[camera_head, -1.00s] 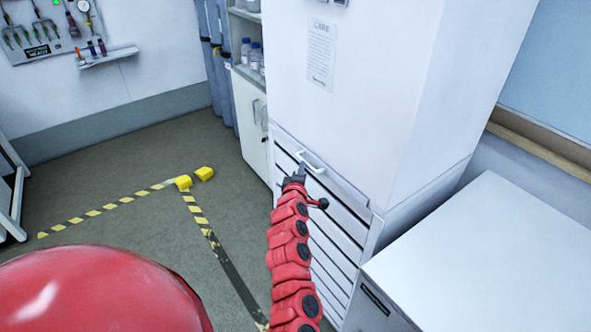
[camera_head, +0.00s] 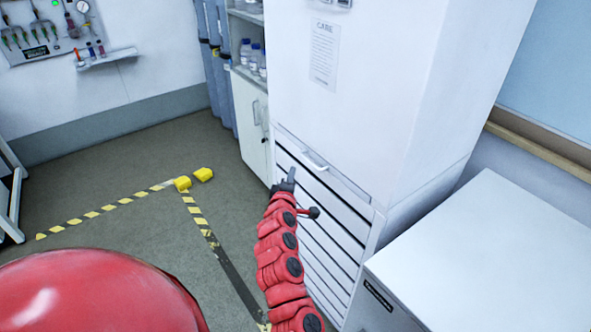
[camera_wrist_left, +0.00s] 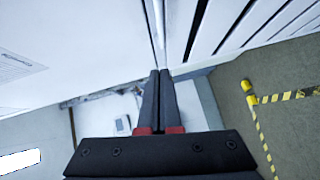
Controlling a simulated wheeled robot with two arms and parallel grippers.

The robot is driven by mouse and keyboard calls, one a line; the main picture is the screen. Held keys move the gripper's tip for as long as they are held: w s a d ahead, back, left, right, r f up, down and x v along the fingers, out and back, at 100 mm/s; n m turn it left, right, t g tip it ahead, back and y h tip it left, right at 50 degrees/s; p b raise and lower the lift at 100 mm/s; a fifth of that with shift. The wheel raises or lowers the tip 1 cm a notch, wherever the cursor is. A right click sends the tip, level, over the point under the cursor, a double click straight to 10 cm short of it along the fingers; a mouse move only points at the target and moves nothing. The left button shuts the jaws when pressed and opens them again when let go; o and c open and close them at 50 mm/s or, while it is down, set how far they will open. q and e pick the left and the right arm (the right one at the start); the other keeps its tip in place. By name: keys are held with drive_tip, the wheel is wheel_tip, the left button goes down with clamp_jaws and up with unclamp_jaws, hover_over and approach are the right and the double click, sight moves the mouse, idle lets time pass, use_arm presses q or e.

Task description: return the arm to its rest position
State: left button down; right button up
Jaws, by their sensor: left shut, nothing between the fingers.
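My left gripper (camera_head: 288,178) is at the end of my red left arm, in front of the white drawer stack in the head view. Its dark fingers are shut with nothing between them; they also show together in the left wrist view (camera_wrist_left: 159,85). The white drawer handle (camera_head: 316,162) is just above and to the right of the fingertips, and appears apart from them. The drawers (camera_head: 325,225) look closed. My right gripper is in neither view.
A tall white cabinet (camera_head: 350,90) stands above the drawers. A white bench-height unit (camera_head: 490,250) is at the right. Shelves with bottles (camera_head: 250,55) are behind. The floor (camera_head: 110,165) to the left is open, with yellow-black tape (camera_head: 110,207) and yellow blocks (camera_head: 203,174).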

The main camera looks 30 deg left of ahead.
use_arm(q)
drive_tip(key=p+v, duration=0.1)
drive_tip(key=v, duration=0.5)
drive_tip(key=shift+d, duration=0.25)
